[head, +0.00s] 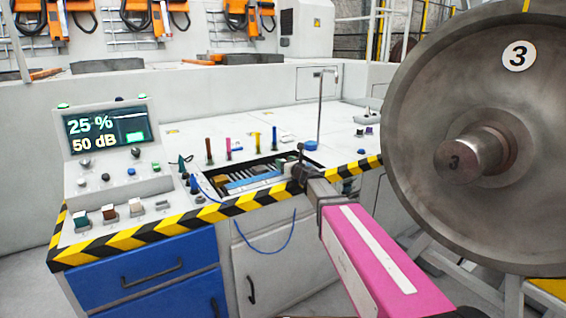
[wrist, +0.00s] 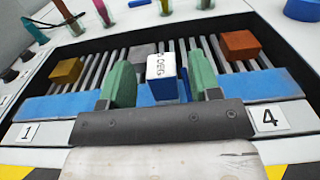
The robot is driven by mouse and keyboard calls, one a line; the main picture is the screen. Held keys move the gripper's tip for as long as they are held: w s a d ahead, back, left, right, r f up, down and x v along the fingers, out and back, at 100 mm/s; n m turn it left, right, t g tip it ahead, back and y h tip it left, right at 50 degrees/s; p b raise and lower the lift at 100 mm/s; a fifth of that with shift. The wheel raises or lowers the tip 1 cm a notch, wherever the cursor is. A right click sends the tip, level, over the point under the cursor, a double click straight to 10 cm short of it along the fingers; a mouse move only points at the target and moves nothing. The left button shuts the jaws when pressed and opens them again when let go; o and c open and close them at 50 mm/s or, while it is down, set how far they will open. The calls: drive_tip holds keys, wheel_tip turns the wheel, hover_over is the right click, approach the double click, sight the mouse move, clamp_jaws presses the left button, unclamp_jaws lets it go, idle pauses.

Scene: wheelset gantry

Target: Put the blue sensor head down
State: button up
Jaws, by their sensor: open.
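The blue sensor head (wrist: 163,90), with a white face lettered "0 DEG", sits at the slatted tray (wrist: 225,67) in the wrist view. My gripper (wrist: 160,70) is open, with one green finger on each side of the sensor head. A narrow gap seems to show at each finger; light contact cannot be ruled out. The underside of the sensor head is hidden behind the gripper's dark crossbar. In the head view my gripper (head: 301,172) is over the right end of the tray (head: 222,197), and the sensor head cannot be made out clearly.
A yellow-brown block (wrist: 66,72), a grey block (wrist: 145,50) and an orange-brown block (wrist: 240,44) sit in the tray. Coloured probes (head: 228,147) stand behind it. A thin upright post (head: 320,105) is close behind my gripper. A large wheel (head: 420,110) stands at right.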

drive_tip(key=v, duration=0.9)
drive_tip(key=shift+s+d, duration=0.2)
drive_tip(key=shift+s, duration=0.05)
